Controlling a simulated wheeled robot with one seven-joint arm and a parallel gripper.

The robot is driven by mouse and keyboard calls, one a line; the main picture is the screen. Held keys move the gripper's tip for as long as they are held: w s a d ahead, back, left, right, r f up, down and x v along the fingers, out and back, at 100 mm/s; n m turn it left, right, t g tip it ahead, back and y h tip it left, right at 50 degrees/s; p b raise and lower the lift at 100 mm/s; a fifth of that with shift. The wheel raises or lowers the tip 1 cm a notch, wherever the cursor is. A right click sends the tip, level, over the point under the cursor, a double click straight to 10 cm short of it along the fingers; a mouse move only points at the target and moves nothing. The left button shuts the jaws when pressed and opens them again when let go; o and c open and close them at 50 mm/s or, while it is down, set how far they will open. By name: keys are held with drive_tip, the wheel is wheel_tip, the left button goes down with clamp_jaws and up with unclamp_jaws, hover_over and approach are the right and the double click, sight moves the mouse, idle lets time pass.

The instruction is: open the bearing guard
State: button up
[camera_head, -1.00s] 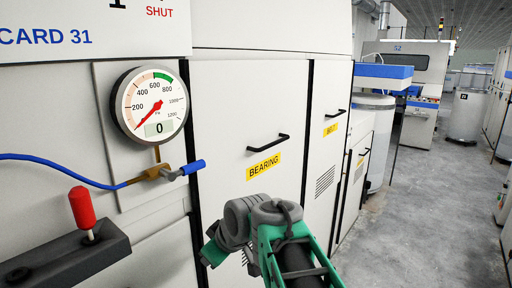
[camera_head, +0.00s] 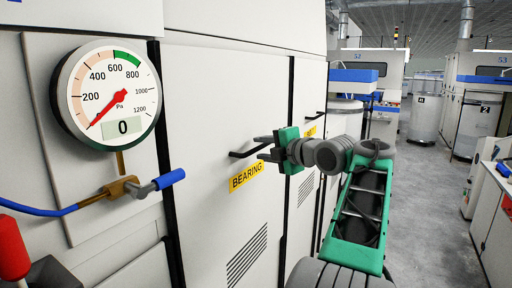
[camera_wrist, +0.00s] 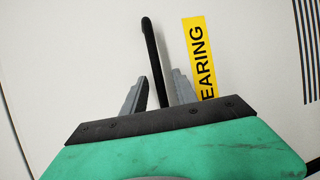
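The bearing guard (camera_head: 205,130) is a tall white door panel, flush with the machine front. It has a black bar handle (camera_head: 243,152) above a yellow BEARING label (camera_head: 246,177). My gripper (camera_head: 264,147) is at the right part of the handle in the head view. In the wrist view, the handle (camera_wrist: 152,50) runs between the two grey fingers of my gripper (camera_wrist: 158,92), with a gap showing on its left side. The fingers are apart and not clearly pressed on the bar. The far part of the handle extends beyond the fingertips. The BEARING label (camera_wrist: 198,60) lies right of the fingers.
A pressure gauge (camera_head: 108,96) reading 0 and a valve with a blue handle (camera_head: 170,179) are left of the guard. A red-knobbed lever (camera_head: 12,250) is at lower left. The belt door (camera_head: 308,90) adjoins on the right. The grey aisle floor (camera_head: 425,215) is clear.

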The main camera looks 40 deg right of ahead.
drive_tip(key=shift+w+f, duration=0.1)
drive_tip(key=shift+w, duration=0.6)
drive_tip(key=shift+c, duration=0.3)
clamp_jaws()
drive_tip(key=shift+a+f, duration=0.1)
idle(0.4)
